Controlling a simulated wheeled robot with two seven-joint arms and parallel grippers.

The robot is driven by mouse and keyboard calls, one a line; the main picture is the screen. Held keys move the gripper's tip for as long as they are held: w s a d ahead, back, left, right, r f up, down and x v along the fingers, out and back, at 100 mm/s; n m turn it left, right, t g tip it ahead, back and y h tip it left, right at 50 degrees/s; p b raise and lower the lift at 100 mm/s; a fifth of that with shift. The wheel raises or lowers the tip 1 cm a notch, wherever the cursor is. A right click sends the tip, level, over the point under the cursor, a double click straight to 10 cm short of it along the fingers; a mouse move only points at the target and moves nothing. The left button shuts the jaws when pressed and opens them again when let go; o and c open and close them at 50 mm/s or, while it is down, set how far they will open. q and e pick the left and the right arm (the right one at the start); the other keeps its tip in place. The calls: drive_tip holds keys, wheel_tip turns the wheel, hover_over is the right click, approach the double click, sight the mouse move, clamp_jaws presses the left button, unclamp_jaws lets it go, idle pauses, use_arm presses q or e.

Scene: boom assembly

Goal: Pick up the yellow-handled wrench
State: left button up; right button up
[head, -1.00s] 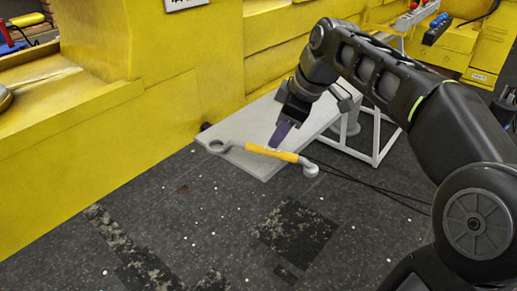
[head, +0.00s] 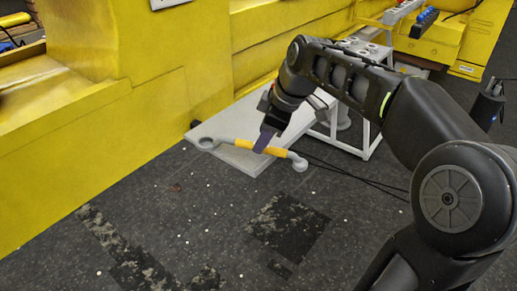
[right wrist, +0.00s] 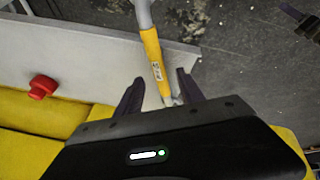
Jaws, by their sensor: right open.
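The wrench has grey ends and a yellow handle (head: 244,144). It lies across the near end of a light grey board (head: 236,160), with its right end reaching past the board's edge. My right gripper (head: 264,143) is at the handle from above, covering part of it. In the right wrist view the jaws (right wrist: 159,78) are open, one finger on each side of the yellow handle (right wrist: 153,52). I cannot tell whether either finger touches it. The wrench's far end is cut off by the frame there. My left gripper is not in view.
A yellow wall-like structure (head: 100,115) runs along the left and back. Black cables (head: 350,175) lie on the dark floor to the right. A red knob (right wrist: 42,87) shows in the right wrist view. The front floor is clear.

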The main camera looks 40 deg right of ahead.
drive_tip(key=x, duration=0.3)
drive_tip(key=shift+w+f, duration=0.15)
drive_tip(key=shift+f, duration=0.15)
drive_tip(key=shift+c, duration=0.4)
clamp_jaws()
idle(1.1)
